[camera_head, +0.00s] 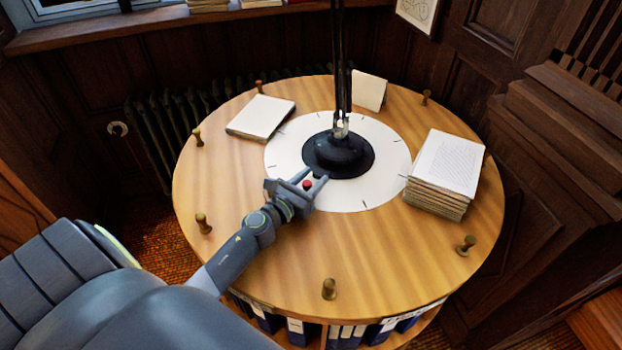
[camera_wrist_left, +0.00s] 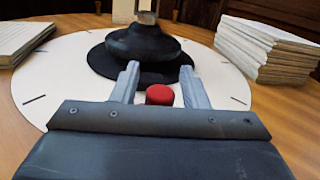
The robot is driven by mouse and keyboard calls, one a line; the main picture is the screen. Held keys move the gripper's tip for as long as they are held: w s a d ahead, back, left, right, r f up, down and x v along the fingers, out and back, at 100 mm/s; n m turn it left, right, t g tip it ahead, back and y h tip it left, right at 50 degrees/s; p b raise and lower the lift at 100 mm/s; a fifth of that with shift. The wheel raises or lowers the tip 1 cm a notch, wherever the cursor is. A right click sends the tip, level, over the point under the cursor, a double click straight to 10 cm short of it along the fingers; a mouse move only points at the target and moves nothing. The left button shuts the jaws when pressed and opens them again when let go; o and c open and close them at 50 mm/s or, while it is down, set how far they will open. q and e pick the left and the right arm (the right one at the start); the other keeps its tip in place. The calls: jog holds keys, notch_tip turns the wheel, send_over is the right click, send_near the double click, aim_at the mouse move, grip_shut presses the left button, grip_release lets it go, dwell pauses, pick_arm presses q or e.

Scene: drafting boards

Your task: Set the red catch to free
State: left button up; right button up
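The red catch (camera_head: 307,185) is a small round red knob at the near edge of the black lamp base, low over the white disc. In the left wrist view the red catch (camera_wrist_left: 160,95) shows between my fingers, with a gap on both sides. My left gripper (camera_head: 312,177) reaches in from the near left and is open. In the left wrist view its fingertips (camera_wrist_left: 160,72) point toward the black base (camera_wrist_left: 145,45). The lower part of the catch is hidden by the gripper body. My right gripper is not in view.
The round wooden table (camera_head: 370,255) has a white disc (camera_head: 355,195) with dark tick marks. A tall paper stack (camera_head: 447,165) stands right, a thin stack (camera_head: 261,117) back left. Several brass posts (camera_head: 329,289) stand around the rim. A dark lamp arm (camera_head: 341,60) rises from the base.

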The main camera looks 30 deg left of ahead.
pick_arm(q)
grip_shut()
jog(key=shift+w+a, duration=0.2)
jog(key=shift+w, duration=1.4)
jog(key=shift+r, duration=0.1)
jog(key=shift+c, duration=0.9)
grip_release()
jog(key=o, duration=0.4)
jog(key=shift+w, duration=0.15)
jog(key=shift+c, duration=0.2)
